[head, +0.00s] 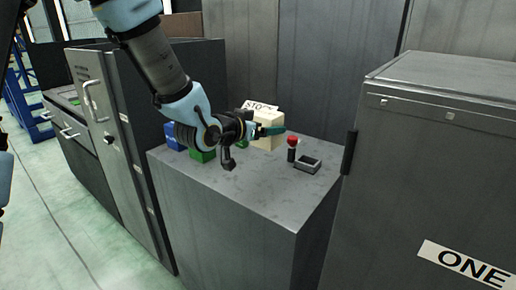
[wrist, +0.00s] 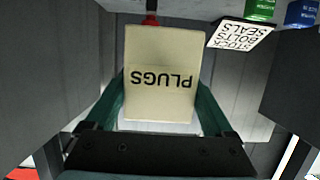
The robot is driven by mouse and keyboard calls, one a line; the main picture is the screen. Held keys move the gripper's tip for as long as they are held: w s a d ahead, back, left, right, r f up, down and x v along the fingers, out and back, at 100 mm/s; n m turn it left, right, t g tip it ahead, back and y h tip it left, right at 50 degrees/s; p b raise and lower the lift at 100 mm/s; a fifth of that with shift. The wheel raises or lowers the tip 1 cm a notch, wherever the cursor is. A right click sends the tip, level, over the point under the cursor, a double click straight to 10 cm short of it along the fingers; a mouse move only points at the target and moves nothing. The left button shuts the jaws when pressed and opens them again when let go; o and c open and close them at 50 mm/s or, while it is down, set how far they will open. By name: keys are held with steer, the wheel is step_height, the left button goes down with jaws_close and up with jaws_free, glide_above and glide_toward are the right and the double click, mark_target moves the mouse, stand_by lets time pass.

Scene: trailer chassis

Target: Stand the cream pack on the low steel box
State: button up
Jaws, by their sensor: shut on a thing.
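The cream pack (head: 268,117) is in my gripper, over the back of a grey steel box (head: 238,190) that is lower than its neighbours. In the wrist view the cream pack (wrist: 161,92) fills the middle, its PLUGS label upside down in the picture. My gripper (head: 270,131) is shut on it, and the teal fingers (wrist: 160,105) press its two sides. My gripper hides part of the pack in the head view. I cannot tell whether its base touches the steel top.
A blue pack (head: 172,136), green packs (head: 203,154), a red-topped bottle (head: 292,150), a small tray (head: 308,164) and a STOCK sign (head: 262,106) stand on the same top. A taller cabinet marked ONE (head: 440,160) is at right. The top's front is clear.

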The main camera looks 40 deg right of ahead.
step_height(320, 180, down, 10)
steer(key=shift+r+p, duration=0.15)
steer(key=shift+p, duration=0.2)
steer(key=shift+f, duration=0.2)
steer(key=o, duration=1.4)
steer(key=shift+r, duration=0.2)
